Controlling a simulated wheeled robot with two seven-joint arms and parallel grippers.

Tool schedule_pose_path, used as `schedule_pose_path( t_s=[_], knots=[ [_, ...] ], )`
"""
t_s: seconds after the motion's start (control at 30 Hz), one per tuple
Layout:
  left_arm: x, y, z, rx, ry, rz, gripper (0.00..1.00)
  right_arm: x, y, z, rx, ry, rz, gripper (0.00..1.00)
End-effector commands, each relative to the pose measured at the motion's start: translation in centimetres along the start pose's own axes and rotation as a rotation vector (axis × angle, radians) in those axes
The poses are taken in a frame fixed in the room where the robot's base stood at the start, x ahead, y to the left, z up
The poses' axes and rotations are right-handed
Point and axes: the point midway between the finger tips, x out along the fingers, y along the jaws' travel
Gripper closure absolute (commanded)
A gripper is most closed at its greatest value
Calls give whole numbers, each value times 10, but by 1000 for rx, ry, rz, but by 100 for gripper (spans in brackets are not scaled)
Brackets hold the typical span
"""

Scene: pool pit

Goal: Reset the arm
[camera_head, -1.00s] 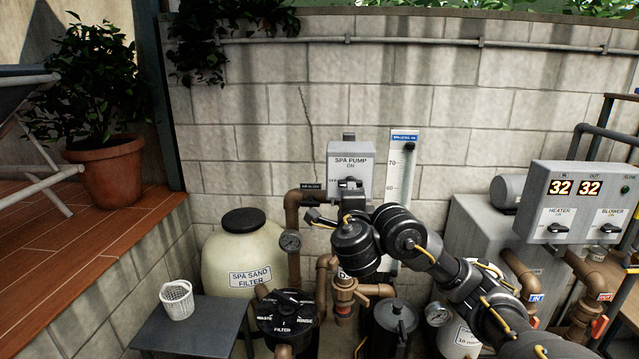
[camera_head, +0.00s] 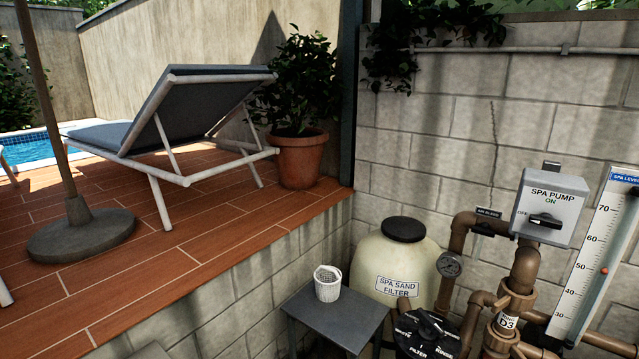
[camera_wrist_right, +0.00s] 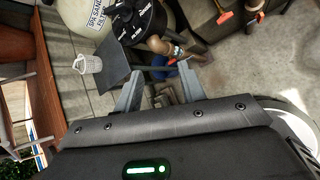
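My right gripper (camera_wrist_right: 160,84) shows in the right wrist view, with its two grey fingers apart and nothing between them. Behind the fingers I see the pit floor and pipes. Neither arm shows in the head view, and my left gripper is in no view. The grey spa pump switch box (camera_head: 550,206) is on the block wall at the right of the head view.
The white basket (camera_head: 328,284) stands on a small grey table (camera_head: 341,316) beside the spa sand filter (camera_head: 395,262). Brown pipes (camera_head: 458,240) and the filter valve (camera_head: 428,332) crowd the lower right. A raised tiled deck (camera_head: 190,220) with a lounger (camera_head: 180,110) fills the left.

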Motion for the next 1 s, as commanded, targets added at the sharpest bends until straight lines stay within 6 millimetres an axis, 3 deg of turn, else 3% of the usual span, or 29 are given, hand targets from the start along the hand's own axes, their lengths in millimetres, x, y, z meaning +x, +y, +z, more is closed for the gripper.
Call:
schedule_pose_path(
  t_s=[0.03, 0.1, 0.3, 0.63, 0.87, 1.0],
  knots=[
    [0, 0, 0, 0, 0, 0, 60, -3, -18, -22, 168, 55, -31, 60],
    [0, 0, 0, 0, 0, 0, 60, -8, -39, -48, 433, 113, -84, 60],
    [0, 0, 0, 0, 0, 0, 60, -30, -98, -104, 1133, 178, -289, 60],
    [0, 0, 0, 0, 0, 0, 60, -69, -170, -152, 1930, 49, -587, 60],
    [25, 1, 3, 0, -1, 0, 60, 14, -202, -199, 1908, 36, -612, 60],
    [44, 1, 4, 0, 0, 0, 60, 75, -240, -243, 1894, 24, -640, 60]
  ],
)
